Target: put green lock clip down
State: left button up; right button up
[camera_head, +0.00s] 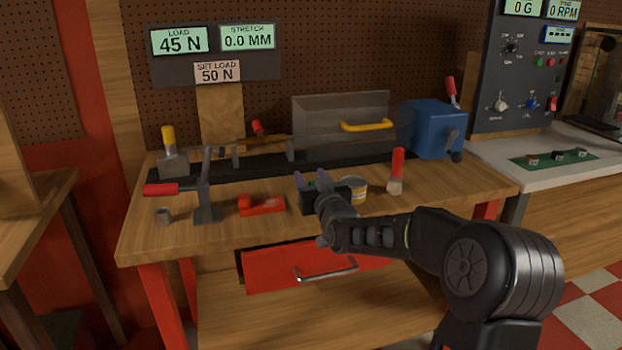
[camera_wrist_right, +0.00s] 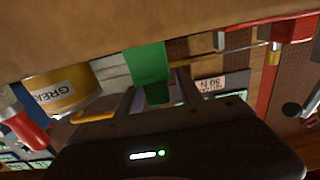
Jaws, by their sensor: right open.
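The green lock clip (camera_wrist_right: 150,64) shows in the right wrist view just beyond and partly between the fingers of my right gripper (camera_wrist_right: 155,98). Its one end meets the wooden bench top, which fills the top of that tilted view. In the head view only a sliver of green (camera_head: 312,183) shows between the fingertips; the rest is hidden by my right gripper (camera_head: 311,179). The right gripper is open, low over the middle of the bench (camera_head: 440,182). Whether a finger touches the clip I cannot tell. My left gripper is not in view.
A tin (camera_head: 356,189) stands close right of the gripper, with a red-handled brush (camera_head: 397,172) beyond it. A red part (camera_head: 262,205) lies to the left, near a clamp (camera_head: 206,190) and a small grey cylinder (camera_head: 163,215). A dark rail runs behind.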

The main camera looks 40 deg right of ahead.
jog(key=shift+r, duration=0.2)
jog(key=shift+s+a+f, duration=0.1)
jog(key=shift+s, duration=0.25)
jog(key=v, duration=1.1)
